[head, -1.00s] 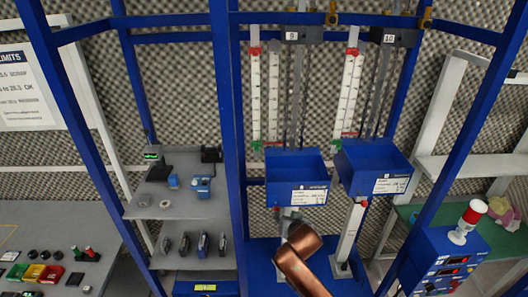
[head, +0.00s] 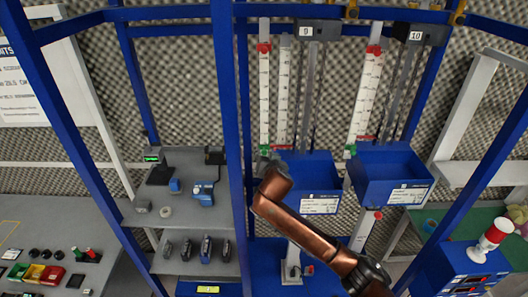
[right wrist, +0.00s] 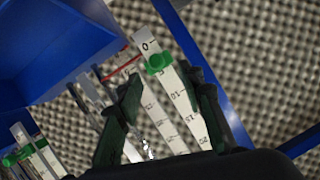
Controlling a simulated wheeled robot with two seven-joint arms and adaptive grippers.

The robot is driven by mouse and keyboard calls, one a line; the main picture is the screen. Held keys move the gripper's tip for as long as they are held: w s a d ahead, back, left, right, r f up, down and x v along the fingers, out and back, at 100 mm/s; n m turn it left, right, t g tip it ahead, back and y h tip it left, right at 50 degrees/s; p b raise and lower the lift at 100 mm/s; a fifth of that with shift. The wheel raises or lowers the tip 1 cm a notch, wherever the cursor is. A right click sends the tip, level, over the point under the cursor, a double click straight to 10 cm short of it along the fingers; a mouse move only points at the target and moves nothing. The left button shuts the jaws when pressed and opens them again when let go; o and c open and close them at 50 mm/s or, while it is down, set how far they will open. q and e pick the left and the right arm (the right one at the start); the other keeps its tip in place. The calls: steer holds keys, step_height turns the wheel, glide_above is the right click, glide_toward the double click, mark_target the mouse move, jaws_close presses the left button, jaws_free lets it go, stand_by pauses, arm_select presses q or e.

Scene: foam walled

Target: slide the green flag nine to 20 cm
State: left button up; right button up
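Station nine's white scale (head: 264,100) stands upright at the back, with a red flag (head: 264,48) near its top. Its green flag (head: 265,149) is low on the scale, and in the right wrist view the green flag (right wrist: 158,63) sits between the 0 mark and the 10 mark. My right gripper (head: 267,164) is at the lower end of this scale, left of the blue bin. In the right wrist view its dark fingers (right wrist: 162,78) are apart on either side of the scale, with the green flag just beyond the tips. I cannot tell any contact. My left gripper is not in view.
Blue bins nine (head: 307,172) and ten (head: 391,172) hang right of my right gripper. A blue post (head: 228,130) stands close on its left. Station ten's scale (head: 366,95) has its own green flag (head: 350,151). A grey shelf (head: 185,210) is left.

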mark_target(264, 152)
steer(key=x, duration=0.3)
steer(key=shift+w+d+f, duration=0.15)
steer(key=shift+f, duration=0.05)
steer(key=shift+x, duration=0.9)
steer(key=shift+s, duration=0.35)
steer(key=shift+s+r, duration=0.2)
steer(key=shift+s, duration=0.1)
steer(key=shift+c, duration=0.7)
steer(key=shift+w+f, duration=0.3)
steer(key=shift+w, duration=0.15)
steer(key=c, duration=0.5)
steer(key=shift+c, duration=0.6)
steer(key=shift+s+r, duration=0.1)
steer(key=shift+c, duration=0.9)
jaws_close()
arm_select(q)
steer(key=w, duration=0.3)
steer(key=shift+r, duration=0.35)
